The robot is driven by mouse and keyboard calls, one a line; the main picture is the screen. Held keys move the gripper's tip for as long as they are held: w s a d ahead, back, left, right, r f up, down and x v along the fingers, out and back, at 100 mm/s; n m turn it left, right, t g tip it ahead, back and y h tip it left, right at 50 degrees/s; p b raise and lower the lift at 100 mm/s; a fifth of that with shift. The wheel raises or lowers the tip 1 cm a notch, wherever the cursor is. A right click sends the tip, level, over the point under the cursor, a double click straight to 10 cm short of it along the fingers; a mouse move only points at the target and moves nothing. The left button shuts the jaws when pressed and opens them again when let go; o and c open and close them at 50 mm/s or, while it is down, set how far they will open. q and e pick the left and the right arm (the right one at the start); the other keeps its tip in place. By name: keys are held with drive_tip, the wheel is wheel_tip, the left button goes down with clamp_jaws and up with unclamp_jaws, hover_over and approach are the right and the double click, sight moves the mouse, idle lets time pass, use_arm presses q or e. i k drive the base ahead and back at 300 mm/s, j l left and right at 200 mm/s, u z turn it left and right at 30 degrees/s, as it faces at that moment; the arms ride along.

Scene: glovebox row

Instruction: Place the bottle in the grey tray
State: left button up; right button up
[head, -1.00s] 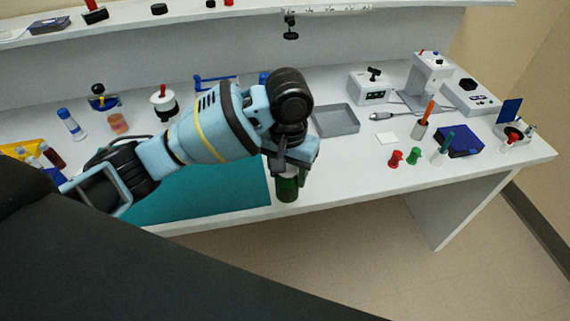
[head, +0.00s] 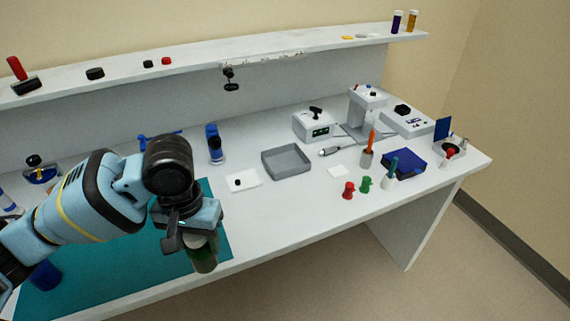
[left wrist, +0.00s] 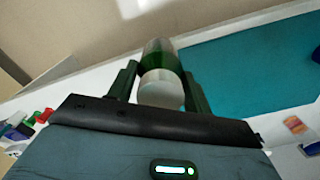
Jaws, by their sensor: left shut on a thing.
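My left gripper (head: 188,234) is shut on a green bottle (head: 204,256), which hangs below the jaws over the front edge of the teal mat (head: 216,224). In the left wrist view, the bottle (left wrist: 161,60) with its white end sits between the two dark fingers of the left gripper (left wrist: 161,84). The grey tray (head: 287,174) lies on the bench, to the right of and behind the held bottle. It is empty and apart from the gripper. My right gripper is not in view.
Bench in front of the tray is clear.

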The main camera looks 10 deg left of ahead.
sight(286, 164)
drive_tip(key=i+j, duration=0.7)
drive_tip(key=z, duration=1.2)
